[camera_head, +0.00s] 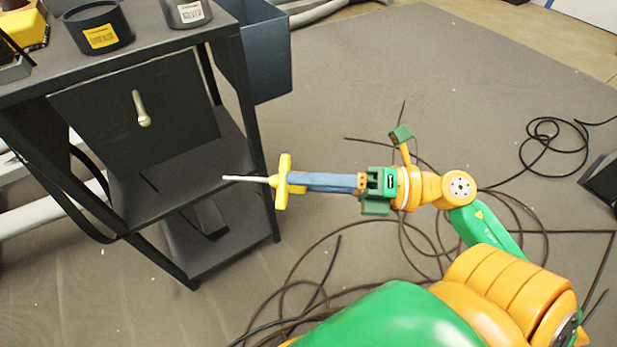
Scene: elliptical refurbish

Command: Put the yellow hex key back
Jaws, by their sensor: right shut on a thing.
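A yellow hex key (283,182) with a yellow T-shaped handle and a thin pale shaft is in the head view, left of my right gripper. My right gripper (300,182) reaches in from the lower right, its long blue-grey fingers shut on the yellow handle. The shaft points left and appears in front of the black cart's (262,170) right side in the picture. The key is held in the air. My left gripper does not show.
The cart has a dark top with two black cups (98,38) (187,12), a drawer front with a pale handle (141,108), and lower shelves. A dark bin (262,60) hangs at its right side. Black cables (548,140) lie on the grey floor.

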